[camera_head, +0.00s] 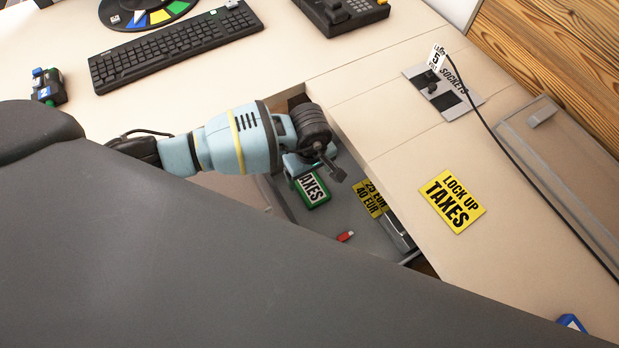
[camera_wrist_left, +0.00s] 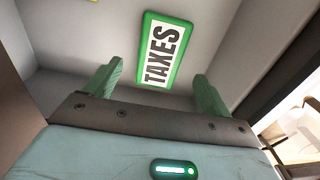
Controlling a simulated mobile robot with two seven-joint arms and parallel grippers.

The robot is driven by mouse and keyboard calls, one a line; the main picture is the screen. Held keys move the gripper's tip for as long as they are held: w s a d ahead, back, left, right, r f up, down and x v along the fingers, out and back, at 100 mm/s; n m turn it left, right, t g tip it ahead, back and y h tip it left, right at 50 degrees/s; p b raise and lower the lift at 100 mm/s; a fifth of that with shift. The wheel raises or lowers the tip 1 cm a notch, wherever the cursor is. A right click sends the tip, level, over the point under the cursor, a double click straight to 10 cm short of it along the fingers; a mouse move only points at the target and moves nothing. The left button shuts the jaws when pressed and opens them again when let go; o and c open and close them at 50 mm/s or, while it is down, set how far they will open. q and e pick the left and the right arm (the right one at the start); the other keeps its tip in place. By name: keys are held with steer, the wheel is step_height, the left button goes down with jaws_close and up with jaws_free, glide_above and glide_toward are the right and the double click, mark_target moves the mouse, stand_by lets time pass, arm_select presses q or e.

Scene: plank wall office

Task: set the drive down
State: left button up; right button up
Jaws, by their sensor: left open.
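The drive, a green-edged block with a white TAXES label (camera_head: 312,189), lies flat on the floor of the open drawer (camera_head: 328,215). In the left wrist view the drive (camera_wrist_left: 165,50) lies beyond and between the two green fingers, with clear space on both sides of it. My left gripper (camera_head: 297,171) reaches down into the drawer beside the drive in the head view. Its fingers are apart and empty, and the wrist view shows no contact with the drive. A yellow LOCK UP TAXES sign (camera_head: 453,201) lies on the desk right of the drawer. My right gripper is not seen.
A socket plate (camera_head: 442,94) with a black cable sits at the right. A keyboard (camera_head: 175,43) and phone (camera_head: 343,12) stand behind. Dark grey hides the lower left.

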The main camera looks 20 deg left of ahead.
mark_target(310, 185)
arm_select(q)
step_height(310, 185, up, 7)
steer(key=shift+p, duration=0.3)
steer(key=shift+r, duration=0.1)
